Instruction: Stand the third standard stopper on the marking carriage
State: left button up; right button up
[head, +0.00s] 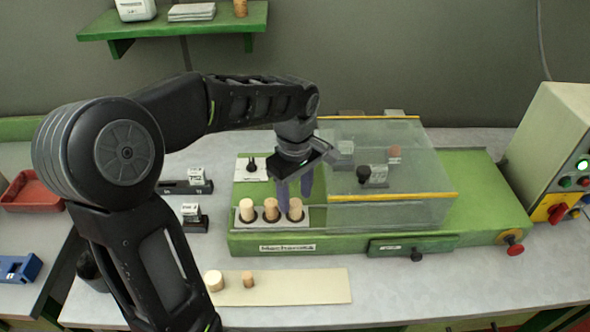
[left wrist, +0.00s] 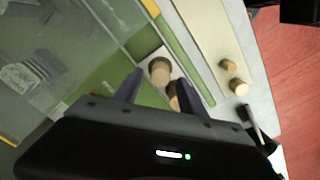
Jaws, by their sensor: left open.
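Three pale cork stoppers stand upright in a row on the light grey carriage (head: 240,222) at the left end of the green machine: a left one (head: 247,209), a middle one (head: 270,208) and a right one (head: 295,209). My left gripper (head: 294,194) is open, its fingers pointing down by the right stopper. In the left wrist view, one stopper (left wrist: 160,69) shows between the fingertips, with a gap to each side; another (left wrist: 173,92) is partly hidden by the gripper. My right gripper is not in view.
A cream board (head: 310,286) in front holds a wide cork (head: 213,281) and a smaller cork (head: 248,280). A clear guard (head: 400,209) with yellow edges stands close right of the gripper. A control box (head: 555,150) is at far right. A red tray (head: 33,190) lies left.

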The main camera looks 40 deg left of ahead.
aim_at(295, 202)
pick_arm(q)
notch_tip(295, 202, up, 10)
jog(key=shift+f, duration=0.2)
dwell(1.8)
